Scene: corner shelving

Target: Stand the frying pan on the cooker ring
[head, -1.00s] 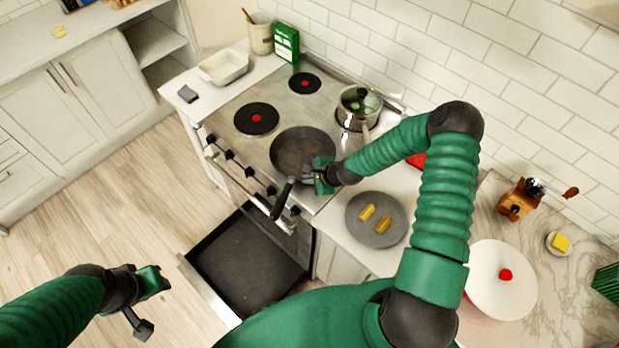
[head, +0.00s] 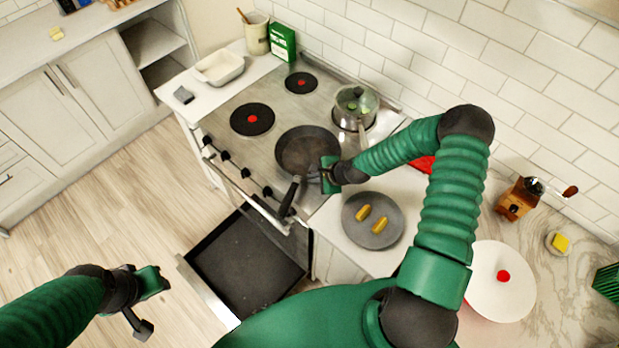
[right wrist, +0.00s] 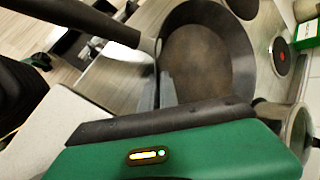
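The dark frying pan (head: 307,149) is over the front right of the cooker top (head: 262,152), its handle (head: 290,197) pointing to the cooker's front edge. Whatever ring lies below it is hidden, and I cannot tell whether its base touches.
A lidded pot (head: 354,110) stands behind the pan. Two rings (head: 252,119) (head: 301,83) on the left are bare. A grey plate (head: 372,221) with yellow pieces sits right of the cooker. An open drawer (head: 245,262) juts out below. A white dish (head: 219,68) stands on the left counter.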

